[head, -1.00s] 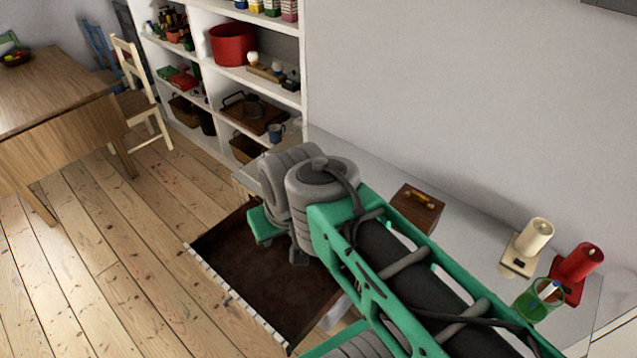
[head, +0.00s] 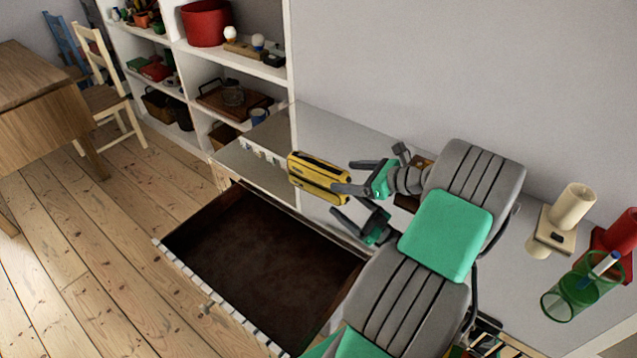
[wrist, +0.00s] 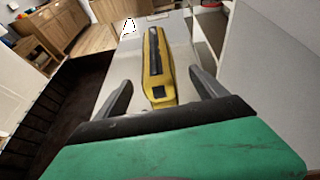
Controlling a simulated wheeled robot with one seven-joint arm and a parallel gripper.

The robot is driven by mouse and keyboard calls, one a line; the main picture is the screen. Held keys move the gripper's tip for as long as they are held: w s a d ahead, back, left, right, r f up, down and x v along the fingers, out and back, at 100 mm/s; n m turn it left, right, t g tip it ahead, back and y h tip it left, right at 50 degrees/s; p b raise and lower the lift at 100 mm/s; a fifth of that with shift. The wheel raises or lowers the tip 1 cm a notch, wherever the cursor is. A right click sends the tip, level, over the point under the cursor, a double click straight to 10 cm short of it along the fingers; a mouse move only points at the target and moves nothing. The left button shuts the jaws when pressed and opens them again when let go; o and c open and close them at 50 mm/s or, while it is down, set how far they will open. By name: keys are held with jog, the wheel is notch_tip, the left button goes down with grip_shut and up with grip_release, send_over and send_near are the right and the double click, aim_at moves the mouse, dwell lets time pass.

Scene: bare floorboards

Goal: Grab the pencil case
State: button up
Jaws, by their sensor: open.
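The pencil case (head: 312,172), yellow with a dark strip along its top, lies on the grey top above the open drawer. In the wrist view the pencil case (wrist: 156,60) lies lengthwise straight ahead. My gripper (head: 335,200) is open at its near end. In the wrist view the gripper's (wrist: 161,80) two dark fingers stand on either side of that near end, with gaps showing. Whether the fingers are low enough to touch the surface is unclear.
The open drawer (head: 225,297) below is dark and looks empty. A brown wooden box, partly hidden, sits behind my gripper. White shelves (head: 291,45) rise behind.

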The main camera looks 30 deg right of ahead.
aim_at(327, 174)
jog(key=shift+w+a+f, duration=0.1)
jog(key=shift+w+f, duration=0.1)
jog(key=shift+w, duration=0.1)
jog(key=x, duration=0.6)
jog(key=shift+w+a+f, duration=0.1)
jog(key=shift+w+a, duration=0.2)
jog(key=shift+a, duration=0.05)
jog(key=c, duration=1.5)
jog(key=shift+c, duration=0.5)
jog(key=shift+r, duration=0.2)
